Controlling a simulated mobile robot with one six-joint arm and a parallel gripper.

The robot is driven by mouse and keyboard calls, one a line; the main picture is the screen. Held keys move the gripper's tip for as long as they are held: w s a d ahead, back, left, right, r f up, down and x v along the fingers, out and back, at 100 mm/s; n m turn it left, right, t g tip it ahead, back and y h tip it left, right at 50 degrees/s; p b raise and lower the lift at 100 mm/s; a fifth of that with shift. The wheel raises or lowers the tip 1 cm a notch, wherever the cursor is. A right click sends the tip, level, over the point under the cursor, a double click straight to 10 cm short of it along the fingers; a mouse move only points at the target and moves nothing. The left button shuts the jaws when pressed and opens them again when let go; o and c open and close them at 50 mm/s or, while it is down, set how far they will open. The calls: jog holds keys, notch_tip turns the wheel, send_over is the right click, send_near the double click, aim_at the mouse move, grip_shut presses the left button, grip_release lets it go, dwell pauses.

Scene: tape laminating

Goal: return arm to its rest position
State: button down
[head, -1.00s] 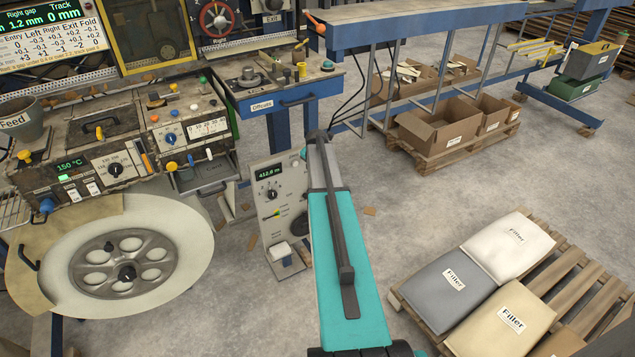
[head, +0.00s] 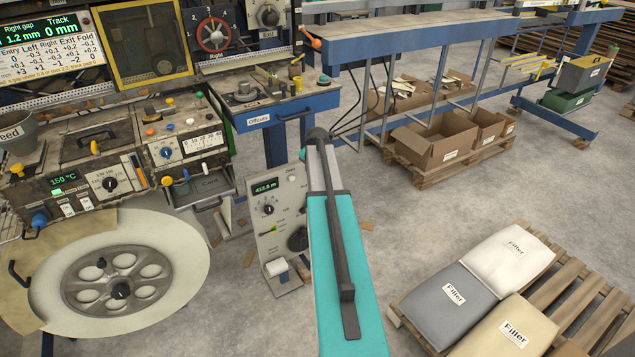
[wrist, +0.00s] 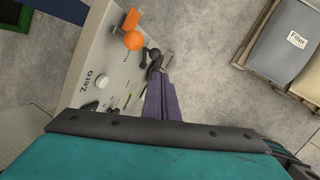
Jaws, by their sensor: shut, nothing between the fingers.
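My arm rises through the middle of the head view, its teal link (head: 352,285) pointing away from me past the grey meter box (head: 280,225). My gripper is not visible in the head view. In the wrist view my gripper's purple fingers (wrist: 162,84) are closed together and hold nothing. Beyond them is a pale panel (wrist: 98,72) marked "Zero", with a white button (wrist: 102,81) and an orange ball knob (wrist: 133,40). Dark knobs (wrist: 153,58) show close to the fingertips; I cannot tell whether they touch.
The laminating machine's control boxes (head: 85,150) and large reel (head: 175,245) stand on the left. A blue-framed bench (head: 430,30) runs behind, with open cardboard boxes (head: 437,140) below. Filler sacks (head: 508,250) lie on a pallet (head: 575,285) at right.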

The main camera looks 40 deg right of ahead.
dwell(0.3)
jog(key=w+a+f+n+g+y, duration=0.1)
jog(key=a+f+n, duration=0.1)
jog(key=a+f, duration=0.85)
jog(key=w+a+f+n+g+y, duration=0.1)
jog(key=a+f, duration=0.6)
jog(key=a, duration=0.7)
jog(key=s+a+f+m+g, duration=0.1)
jog(key=s+a+f, duration=0.45)
jog(key=a, duration=0.25)
jog(key=s+a+f+g, duration=0.1)
jog(key=s+a+f, duration=0.45)
jog(key=a, duration=0.25)
jog(key=s+a+f+m+g, duration=0.1)
jog(key=s+a+m, duration=0.2)
jog(key=s+m, duration=0.4)
jog(key=s+a+f+m+g, duration=0.1)
jog(key=s+a+m+g, duration=0.1)
jog(key=s+a+m, duration=0.2)
jog(key=s+a+f+m+g, duration=0.1)
jog(key=s+a+m, duration=0.3)
jog(key=s+m, duration=0.6)
jog(key=s, duration=0.5)
jog(key=shift+s+a+f+y, duration=0.15)
jog(key=shift+s+f+y, duration=0.15)
jog(key=shift+f+y, duration=0.1)
